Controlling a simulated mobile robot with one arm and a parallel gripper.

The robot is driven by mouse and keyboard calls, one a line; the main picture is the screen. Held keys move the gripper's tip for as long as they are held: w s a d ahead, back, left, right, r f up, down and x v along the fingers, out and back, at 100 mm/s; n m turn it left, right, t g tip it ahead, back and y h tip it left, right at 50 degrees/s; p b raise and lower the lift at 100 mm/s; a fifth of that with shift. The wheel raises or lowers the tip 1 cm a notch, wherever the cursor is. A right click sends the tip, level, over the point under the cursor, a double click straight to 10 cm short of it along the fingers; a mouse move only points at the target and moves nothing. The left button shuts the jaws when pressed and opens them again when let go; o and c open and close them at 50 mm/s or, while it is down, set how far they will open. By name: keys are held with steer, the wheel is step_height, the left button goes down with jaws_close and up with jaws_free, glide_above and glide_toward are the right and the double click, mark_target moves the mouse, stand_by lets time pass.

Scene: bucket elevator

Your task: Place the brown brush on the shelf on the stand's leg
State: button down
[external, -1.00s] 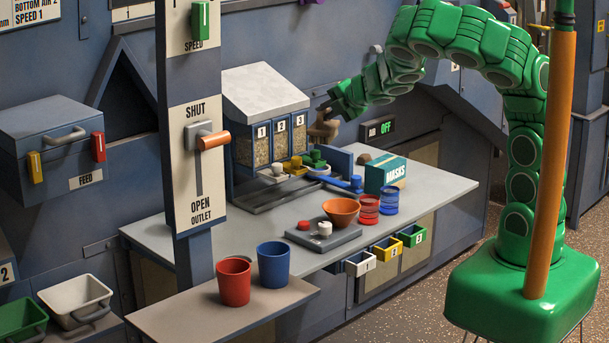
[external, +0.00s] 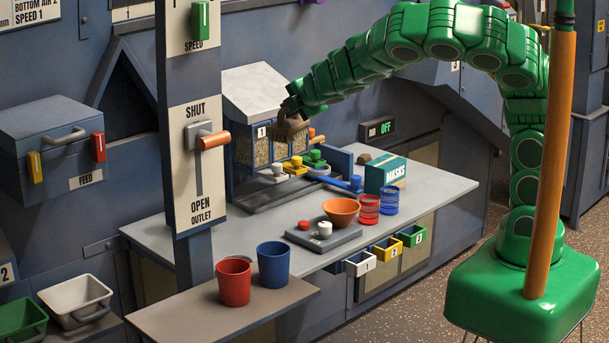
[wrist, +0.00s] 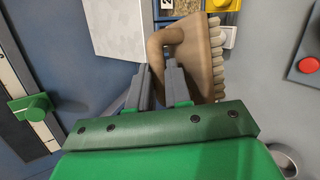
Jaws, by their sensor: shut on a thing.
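The brown brush (wrist: 207,62) is held in my gripper (wrist: 167,88), whose fingers are closed on its bent handle. Its pale bristles face right in the wrist view. In the external view the brush (external: 290,131) is in front of the hopper box (external: 262,92), covering part of its numbered windows. My gripper (external: 291,108) is just above it there, over the back of the table. A grey post (external: 201,258) stands at the left, with a tan shelf (external: 180,318) at its lower part.
A red cup (external: 233,283) and a blue cup (external: 273,266) stand on the tan shelf. The table (external: 440,185) carries an orange bowl (external: 341,211), a masks box (external: 386,174) and small coloured pots. An orange outlet lever (external: 214,141) sticks out from the post.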

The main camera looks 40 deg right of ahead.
steer(key=s+a, duration=1)
steer(key=a, duration=0.4)
steer(key=s+a+m+h, duration=0.1)
steer(key=s+a, duration=0.8)
steer(key=a, duration=0.4)
steer(key=s+a, duration=1)
steer(key=a, duration=0.4)
steer(key=a+f+n+y, duration=0.4)
steer(key=a+n+y, duration=0.3)
steer(key=a, duration=0.7)
steer(key=shift+d+f, duration=0.6)
steer(key=shift+f, duration=1.3)
steer(key=shift+d+f, duration=0.55)
steer(key=shift+f, duration=1.3)
steer(key=shift+d+f, duration=0.6)
steer(key=shift+f, duration=1.3)
